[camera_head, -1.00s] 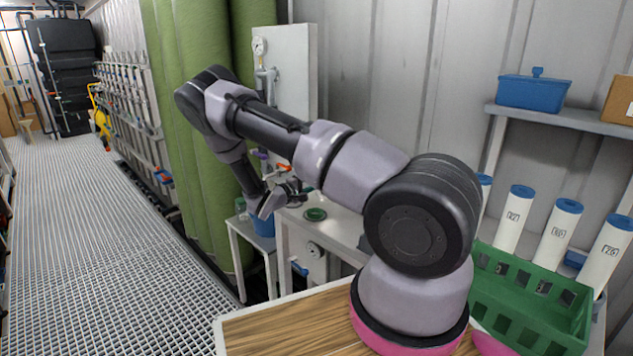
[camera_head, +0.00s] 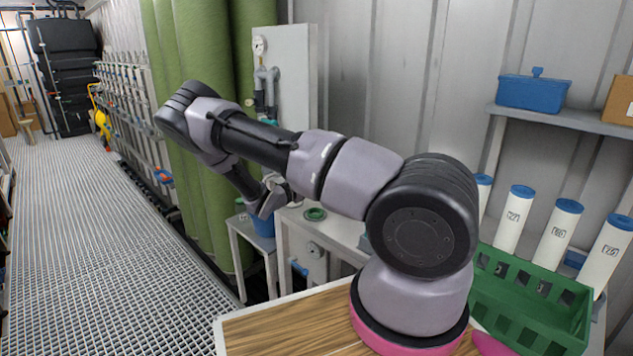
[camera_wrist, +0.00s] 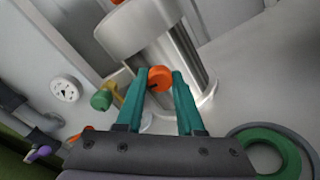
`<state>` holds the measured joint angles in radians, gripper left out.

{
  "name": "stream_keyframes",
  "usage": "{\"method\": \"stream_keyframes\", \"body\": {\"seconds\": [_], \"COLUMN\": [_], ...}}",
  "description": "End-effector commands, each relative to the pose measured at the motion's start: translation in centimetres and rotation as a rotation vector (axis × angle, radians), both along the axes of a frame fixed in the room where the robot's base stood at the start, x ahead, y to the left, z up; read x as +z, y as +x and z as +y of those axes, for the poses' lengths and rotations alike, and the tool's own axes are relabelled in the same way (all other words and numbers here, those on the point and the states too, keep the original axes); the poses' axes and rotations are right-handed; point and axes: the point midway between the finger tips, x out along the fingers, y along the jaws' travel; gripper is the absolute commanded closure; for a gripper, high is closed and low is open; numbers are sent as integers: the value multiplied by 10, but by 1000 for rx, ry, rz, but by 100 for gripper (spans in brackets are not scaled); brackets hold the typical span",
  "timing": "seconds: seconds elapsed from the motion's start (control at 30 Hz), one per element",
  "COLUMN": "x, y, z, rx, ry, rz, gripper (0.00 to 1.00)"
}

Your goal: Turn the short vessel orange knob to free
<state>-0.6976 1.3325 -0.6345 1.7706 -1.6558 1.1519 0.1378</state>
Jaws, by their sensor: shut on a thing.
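The short vessel (camera_wrist: 188,62) is a shiny metal cylinder standing on the pale bench in the wrist view. An orange knob (camera_wrist: 160,78) sits low on its near side. My gripper (camera_wrist: 162,80) has teal fingers, one on each side of this knob, and is shut on it. A dark slot or mark shows on the knob's lower left. In the head view my gripper (camera_head: 277,190) is beside the bench, and my arm hides most of the vessel and the knob.
A green knob (camera_wrist: 102,100) on a yellow stem is just left of my fingers. A green ring (camera_wrist: 268,150) lies on the bench at right. A white gauge (camera_wrist: 66,89), a purple handle (camera_wrist: 39,153) and another orange part (camera_wrist: 74,138) are at left. The panel (camera_head: 290,60) stands behind the bench.

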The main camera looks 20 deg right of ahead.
Motion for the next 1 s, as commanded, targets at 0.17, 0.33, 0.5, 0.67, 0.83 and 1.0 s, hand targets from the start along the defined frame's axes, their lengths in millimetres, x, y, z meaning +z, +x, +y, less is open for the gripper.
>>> {"method": "stream_keyframes", "body": {"seconds": [0.17,0.33,0.5,0.67,0.83,1.0], "x": [-1,-1,-1,-2,-2,-1], "y": [0,0,0,0,0,0], "z": [2,2,2,2,1,1], "rx": [2,2,2,2,2,1], "ry": [-20,-29,-31,-30,-31,-31], "rz": [55,77,82,83,81,80], "gripper": [100,100,100,100,33,33]}}
